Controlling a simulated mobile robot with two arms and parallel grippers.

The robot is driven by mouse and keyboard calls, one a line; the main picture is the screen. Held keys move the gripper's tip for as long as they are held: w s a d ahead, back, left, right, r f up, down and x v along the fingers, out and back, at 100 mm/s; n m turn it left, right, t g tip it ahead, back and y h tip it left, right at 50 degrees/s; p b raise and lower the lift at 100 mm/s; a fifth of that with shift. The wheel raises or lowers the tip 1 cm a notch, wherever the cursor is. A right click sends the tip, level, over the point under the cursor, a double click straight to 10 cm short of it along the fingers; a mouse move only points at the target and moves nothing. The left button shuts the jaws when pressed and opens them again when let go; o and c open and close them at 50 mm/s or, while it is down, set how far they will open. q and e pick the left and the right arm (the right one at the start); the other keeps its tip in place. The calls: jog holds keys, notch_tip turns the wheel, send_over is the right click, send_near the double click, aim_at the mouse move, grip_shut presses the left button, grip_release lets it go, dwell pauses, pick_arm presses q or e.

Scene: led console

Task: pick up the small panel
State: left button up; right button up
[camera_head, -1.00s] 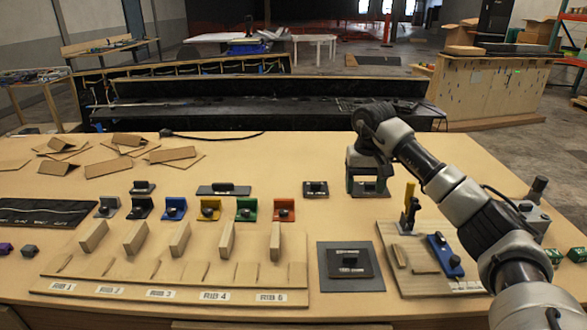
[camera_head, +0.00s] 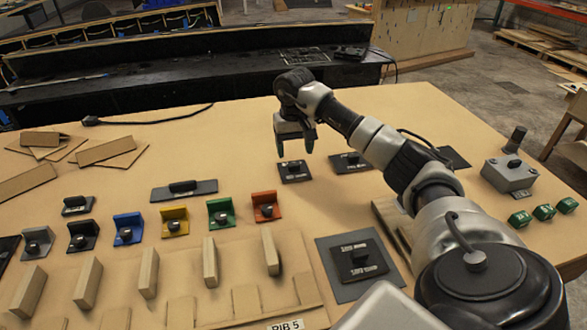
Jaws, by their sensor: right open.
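A small square black panel (camera_head: 293,173) with a dark knob and light lettering lies flat on the tan table. My right gripper (camera_head: 296,147) points down just above and behind it, its two fingers apart with nothing between them. A visible gap separates the fingers from the knob. A larger black panel (camera_head: 364,262) with a knob rests on a dark square mat (camera_head: 331,255) nearer the front. I cannot tell from the frames which is meant. My left gripper is out of view.
Coloured brackets with knobs, such as the red one (camera_head: 265,205), stand in a row to the left. Wooden ribs (camera_head: 210,262) stand upright in front. A grey box (camera_head: 509,174) and green blocks (camera_head: 543,212) sit at right. The back middle is clear.

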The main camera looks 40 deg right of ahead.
aim_at(294, 164)
jog(key=f, duration=0.1)
jog(key=f+p, duration=0.1)
jog(key=f, duration=0.2)
jog(key=shift+w+d+f+p, duration=0.1)
jog(key=shift+w+f+p, duration=0.2)
jog(key=shift+p, duration=0.1)
jog(key=shift+f, duration=0.4)
jog(key=c, duration=1)
